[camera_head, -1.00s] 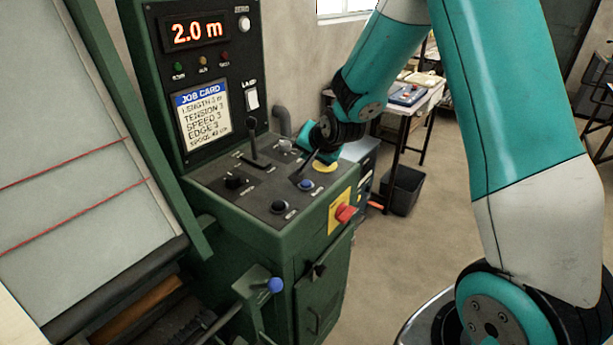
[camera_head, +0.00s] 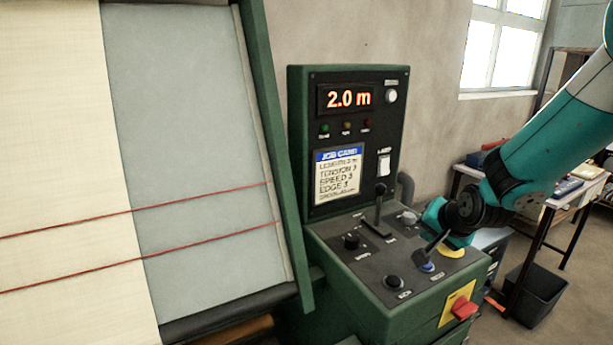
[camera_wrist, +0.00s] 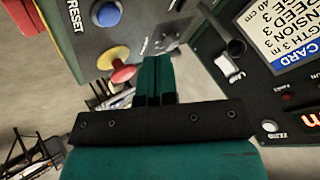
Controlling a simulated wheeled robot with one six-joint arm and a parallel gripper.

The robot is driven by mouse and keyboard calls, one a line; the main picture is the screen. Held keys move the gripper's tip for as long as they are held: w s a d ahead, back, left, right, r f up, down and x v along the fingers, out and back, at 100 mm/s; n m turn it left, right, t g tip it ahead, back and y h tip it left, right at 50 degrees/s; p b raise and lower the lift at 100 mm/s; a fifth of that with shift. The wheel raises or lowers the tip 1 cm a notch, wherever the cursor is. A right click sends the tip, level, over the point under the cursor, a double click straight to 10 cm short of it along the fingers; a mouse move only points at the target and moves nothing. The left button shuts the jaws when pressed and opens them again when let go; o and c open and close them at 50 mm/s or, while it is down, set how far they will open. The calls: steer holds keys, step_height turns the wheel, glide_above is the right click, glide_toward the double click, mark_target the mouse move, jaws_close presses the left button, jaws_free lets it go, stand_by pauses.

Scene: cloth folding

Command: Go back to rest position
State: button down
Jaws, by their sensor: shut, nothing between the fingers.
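My gripper (camera_head: 422,256) is at the right side of the green machine's control panel (camera_head: 372,268), over or near the blue button (camera_head: 427,267). Its fingers are closed together with nothing between them, as the wrist view shows (camera_wrist: 156,62). In the wrist view the fingers point over the panel, with a red button on a yellow base (camera_wrist: 122,73) to their left and the blue RESET button (camera_wrist: 107,13) further up. Whether the fingertips touch the panel, I cannot tell.
A black lever (camera_head: 378,205) and black knobs (camera_head: 352,241) stand up from the panel. A red switch (camera_head: 464,309) juts from its front. The upright box's display (camera_head: 348,97) reads 2.0 m. Cream cloth (camera_head: 60,150) covers the left. A side table (camera_head: 552,203) and black bin (camera_head: 533,295) stand right.

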steer(key=s+a+r+n+g+y, duration=0.2)
steer(key=s+a+r+n, duration=0.25)
steer(key=s+a, duration=0.35)
steer(key=s+a+r+n+g, duration=0.2)
steer(key=s+a+n, duration=0.1)
steer(key=s, duration=0.4)
steer(key=s+a+r+n+g+y, duration=0.1)
steer(key=s+a+n+g, duration=0.1)
steer(key=s, duration=0.6)
steer(key=s+a+r+n+g, duration=0.2)
steer(key=s+a+n, duration=0.2)
steer(key=s, duration=0.3)
steer(key=shift+s+r+n+g+y, duration=0.3)
steer(key=shift+s+r+n+y, duration=0.1)
steer(key=shift+n, duration=0.45)
